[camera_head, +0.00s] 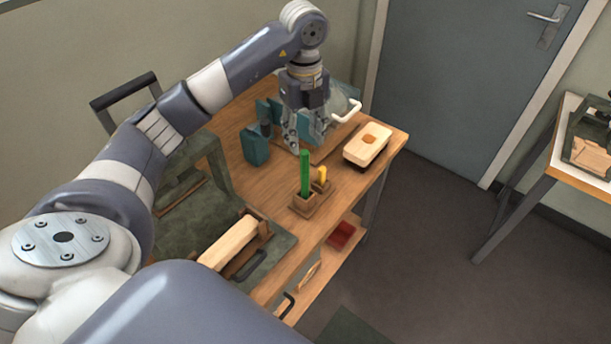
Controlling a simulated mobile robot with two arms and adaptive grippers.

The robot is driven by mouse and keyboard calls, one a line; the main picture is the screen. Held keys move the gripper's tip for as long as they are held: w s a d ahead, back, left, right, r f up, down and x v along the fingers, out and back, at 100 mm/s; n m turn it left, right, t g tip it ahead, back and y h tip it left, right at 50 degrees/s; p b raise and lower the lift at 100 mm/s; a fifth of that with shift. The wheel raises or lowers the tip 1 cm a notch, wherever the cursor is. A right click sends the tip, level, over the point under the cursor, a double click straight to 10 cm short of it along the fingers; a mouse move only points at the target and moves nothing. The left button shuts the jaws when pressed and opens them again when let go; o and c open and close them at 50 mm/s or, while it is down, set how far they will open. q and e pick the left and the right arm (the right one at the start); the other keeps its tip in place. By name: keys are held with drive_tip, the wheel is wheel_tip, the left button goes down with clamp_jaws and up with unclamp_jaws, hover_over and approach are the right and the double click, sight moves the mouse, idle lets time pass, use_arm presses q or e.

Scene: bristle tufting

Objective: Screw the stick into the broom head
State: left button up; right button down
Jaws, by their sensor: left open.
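A green stick (304,172) stands upright in a small wooden holder (313,203) near the table's right edge. A short yellow piece (322,175) stands beside it in the holder. A pale wooden block with an orange-brown patch on top (358,151) lies on the table at the right; it may be the broom head. Another pale wooden block (229,244) sits in a fixture at the near end. My right gripper is not in view.
Teal blocks (256,146) and a white curved handle (347,111) are close around my left gripper. A grey machine with a dark handle (124,90) stands at the left. A red bin (341,235) is on the lower shelf. Bare tabletop (262,188) shows left of the holder.

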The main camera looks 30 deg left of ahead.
sight(304, 153)
use_arm(q)
wheel_tip(304, 153, down, 2)
drive_tip(key=shift+f, duration=0.25)
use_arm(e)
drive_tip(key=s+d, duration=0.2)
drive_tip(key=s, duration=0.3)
use_arm(q)
wheel_tip(304, 153, down, 3)
drive_tip(key=shift+w+a+f, duration=0.1)
drive_tip(key=shift+w+f, duration=0.05)
drive_tip(key=shift+f, duration=0.1)
drive_tip(key=shift+f+p, duration=0.5)
drive_tip(key=shift+p, duration=0.15)
drive_tip(key=f, duration=0.1)
drive_tip(key=f+p, duration=0.1)
drive_tip(key=f, duration=0.1)
drive_tip(key=shift+w+a+f, duration=0.1)
drive_tip(key=shift+w+f, duration=0.1)
drive_tip(key=shift+f, duration=0.35)
drive_tip(key=c, duration=0.9)
clamp_jaws()
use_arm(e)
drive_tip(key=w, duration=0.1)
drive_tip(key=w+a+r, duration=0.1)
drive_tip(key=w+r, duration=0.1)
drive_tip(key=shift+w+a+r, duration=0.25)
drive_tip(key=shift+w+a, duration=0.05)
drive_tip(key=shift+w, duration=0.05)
